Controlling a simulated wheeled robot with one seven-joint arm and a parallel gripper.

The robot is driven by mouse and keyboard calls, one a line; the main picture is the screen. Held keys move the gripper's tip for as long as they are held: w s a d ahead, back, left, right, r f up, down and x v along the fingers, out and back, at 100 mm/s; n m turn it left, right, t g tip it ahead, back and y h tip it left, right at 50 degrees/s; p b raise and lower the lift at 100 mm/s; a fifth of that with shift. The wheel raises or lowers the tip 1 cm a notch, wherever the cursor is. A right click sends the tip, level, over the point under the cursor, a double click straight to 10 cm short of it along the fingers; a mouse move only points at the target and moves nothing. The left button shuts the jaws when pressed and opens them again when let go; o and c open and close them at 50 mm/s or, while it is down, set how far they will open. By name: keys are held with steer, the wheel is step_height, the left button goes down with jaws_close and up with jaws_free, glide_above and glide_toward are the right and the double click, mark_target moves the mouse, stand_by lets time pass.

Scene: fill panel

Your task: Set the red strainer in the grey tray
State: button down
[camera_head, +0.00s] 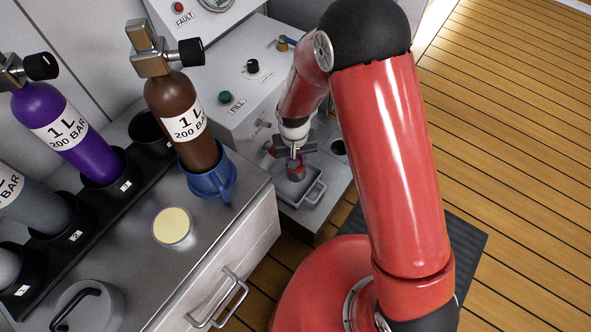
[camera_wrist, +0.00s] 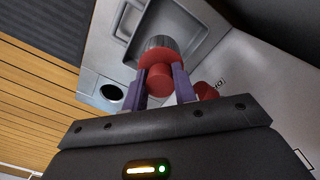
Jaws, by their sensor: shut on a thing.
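The red strainer (camera_wrist: 160,78) has a red grip and flange and a grey cylindrical end. My gripper (camera_wrist: 167,84) is shut on its red grip, with one finger on each side. In the head view the strainer (camera_head: 295,173) hangs below my gripper (camera_head: 295,157), over the grey tray (camera_head: 311,196). The tray is a shallow open box with a handle on its near side. In the wrist view the grey end points into the tray (camera_wrist: 207,48). I cannot tell whether it touches the tray floor.
The fill panel (camera_head: 250,100) with knobs stands just behind. A dark round hole (camera_head: 338,147) lies right of the tray. To the left, a bench holds gas bottles, a blue cup-like holder (camera_head: 212,180) and a pale yellow disc (camera_head: 173,226). A red fitting (camera_wrist: 206,91) is close beside my gripper.

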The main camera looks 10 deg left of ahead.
mark_target(297, 176)
steer(key=shift+f+b, duration=0.35)
steer(key=shift+f, duration=2.5)
steer(key=shift+f, duration=0.15)
steer(key=c, duration=1.1)
jaws_free()
